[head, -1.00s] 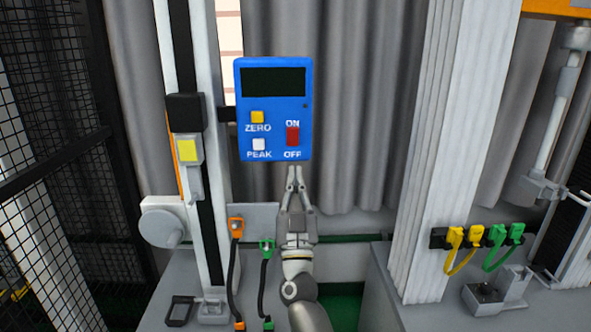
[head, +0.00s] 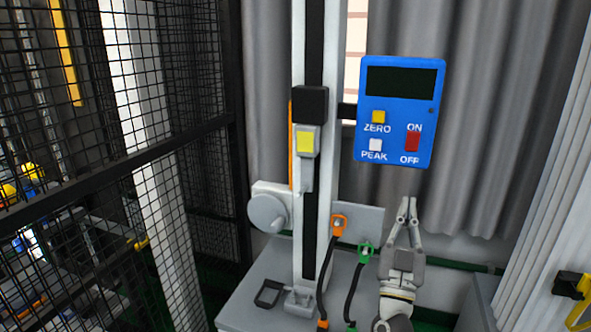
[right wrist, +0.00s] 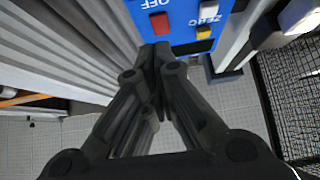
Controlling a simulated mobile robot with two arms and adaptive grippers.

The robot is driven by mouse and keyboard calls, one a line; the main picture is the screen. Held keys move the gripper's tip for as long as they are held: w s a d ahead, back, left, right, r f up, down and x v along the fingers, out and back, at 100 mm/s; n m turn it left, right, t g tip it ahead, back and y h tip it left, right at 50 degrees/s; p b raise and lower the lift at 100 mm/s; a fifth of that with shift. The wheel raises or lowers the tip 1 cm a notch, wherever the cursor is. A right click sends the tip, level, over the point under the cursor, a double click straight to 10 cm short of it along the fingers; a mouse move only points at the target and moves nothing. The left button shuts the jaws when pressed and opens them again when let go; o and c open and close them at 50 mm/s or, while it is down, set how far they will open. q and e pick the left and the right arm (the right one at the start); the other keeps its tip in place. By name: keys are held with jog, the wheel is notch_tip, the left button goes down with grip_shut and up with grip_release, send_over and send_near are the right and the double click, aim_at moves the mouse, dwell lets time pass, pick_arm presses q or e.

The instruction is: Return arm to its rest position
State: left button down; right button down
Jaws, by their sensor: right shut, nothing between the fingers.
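My right gripper (head: 407,208) is shut and empty, pointing up just below the blue control box. The blue control box (head: 399,139) has a dark blank screen, a yellow ZERO button, a white PEAK button and a red ON/OFF switch (head: 412,141). The box also shows in the right wrist view (right wrist: 190,32), upside down. A small gap shows between fingertips and box in the head view. My left gripper is not in view.
The drop tower column (head: 299,220) stands left of the box, with a yellow-faced block (head: 305,141) on it. Orange (head: 339,224) and green (head: 366,251) plugs with black cables sit beside my right arm. A black mesh fence (head: 190,130) stands at left. Grey curtains (head: 500,130) hang behind.

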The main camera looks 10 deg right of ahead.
jog(key=s+a+f+n+g+y, duration=0.3)
jog(key=a+f+n+g+y, duration=0.15)
jog(key=a+f+y, duration=0.5)
jog(key=s+a+f+n+g+y, duration=0.25)
jog(key=a+f+n+y, duration=0.4)
jog(key=f, duration=0.55)
jog(key=s+d+f+m+g+h, duration=0.1)
jog(key=s+f+g, duration=0.55)
jog(key=s, duration=0.65)
jog(key=s+d+f+m+g+h, duration=0.1)
jog(key=s+d+f+m+g, duration=0.1)
jog(key=s+f+g, duration=0.75)
jog(key=s+f+t, duration=0.3)
jog(key=f, duration=2.1)
jog(key=s+d+f+g, duration=0.1)
jog(key=s+d+f, duration=0.1)
jog(key=s+f, duration=1.4)
jog(key=shift+s+d+f+n+h, duration=0.15)
jog(key=shift+s+d+n+h, duration=0.15)
jog(key=shift+s, duration=0.35)
